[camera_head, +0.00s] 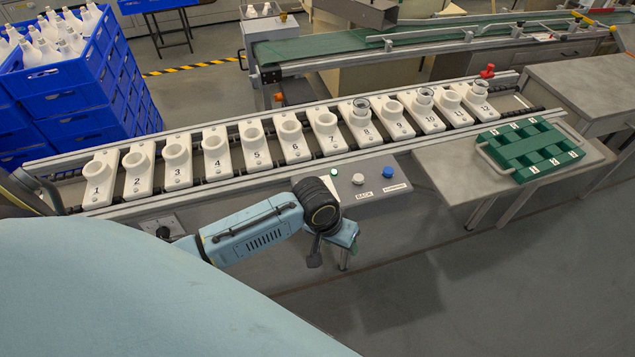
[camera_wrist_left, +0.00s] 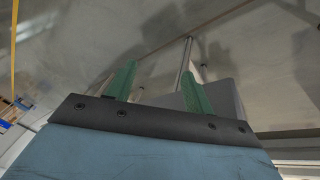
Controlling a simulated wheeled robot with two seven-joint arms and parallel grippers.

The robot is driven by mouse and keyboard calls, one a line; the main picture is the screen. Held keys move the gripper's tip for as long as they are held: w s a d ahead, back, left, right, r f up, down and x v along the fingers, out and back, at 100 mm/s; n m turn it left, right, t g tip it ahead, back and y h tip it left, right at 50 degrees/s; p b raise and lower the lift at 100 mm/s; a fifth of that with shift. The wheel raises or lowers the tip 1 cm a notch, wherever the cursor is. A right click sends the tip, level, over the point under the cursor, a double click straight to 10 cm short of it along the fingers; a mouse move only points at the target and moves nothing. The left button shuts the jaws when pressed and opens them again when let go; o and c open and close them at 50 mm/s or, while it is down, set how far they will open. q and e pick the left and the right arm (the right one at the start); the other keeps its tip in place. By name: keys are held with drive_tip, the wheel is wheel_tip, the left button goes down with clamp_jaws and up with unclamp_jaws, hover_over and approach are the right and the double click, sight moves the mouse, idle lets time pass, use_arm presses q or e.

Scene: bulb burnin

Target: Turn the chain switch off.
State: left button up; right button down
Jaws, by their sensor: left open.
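A grey switch plate (camera_head: 160,226) with a small dark knob is fixed on the conveyor's front side at the lower left. My blue body and arm cover part of it, and its setting is too small to tell. I cannot read a label on it. My left gripper (camera_head: 345,240) hangs below the front edge of the button panel, to the right of the switch plate and apart from it. In the left wrist view its two green fingers (camera_wrist_left: 158,72) stand apart with nothing between them. My right gripper is in neither view.
The button panel (camera_head: 375,185) carries a white BACK button, a blue button and a green lamp. Behind it runs the conveyor (camera_head: 275,160) with numbered white holders, several holding glass pieces. A green tray (camera_head: 530,148) stands at right, blue crates (camera_head: 75,95) at left.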

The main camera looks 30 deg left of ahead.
use_arm(q)
drive_tip(key=w+a+r+n, duration=0.1)
drive_tip(key=w+r, duration=0.1)
drive_tip(key=r, duration=0.1)
drive_tip(key=w+a+r+n, duration=0.1)
drive_tip(key=w+a+r, duration=0.1)
drive_tip(key=w+r, duration=0.1)
drive_tip(key=w+a+r+n+g+y, duration=0.1)
drive_tip(key=w+a+r, duration=0.1)
drive_tip(key=r, duration=0.2)
drive_tip(key=shift+w+a+r, duration=0.1)
drive_tip(key=shift+w, duration=0.05)
drive_tip(key=w+a+r+n+g+y, duration=0.1)
drive_tip(key=w+a+r+n, duration=0.1)
drive_tip(key=a+r+n, duration=0.35)
drive_tip(key=shift+m, duration=0.85)
drive_tip(key=f+b, duration=0.1)
drive_tip(key=f, duration=0.3)
drive_tip(key=a+f+b, duration=0.1)
drive_tip(key=shift+s+f+b, duration=0.3)
drive_tip(key=shift+f+b, duration=0.05)
drive_tip(key=shift+f, duration=0.05)
drive_tip(key=shift+f+b, duration=0.45)
drive_tip(key=shift+f, duration=1.85)
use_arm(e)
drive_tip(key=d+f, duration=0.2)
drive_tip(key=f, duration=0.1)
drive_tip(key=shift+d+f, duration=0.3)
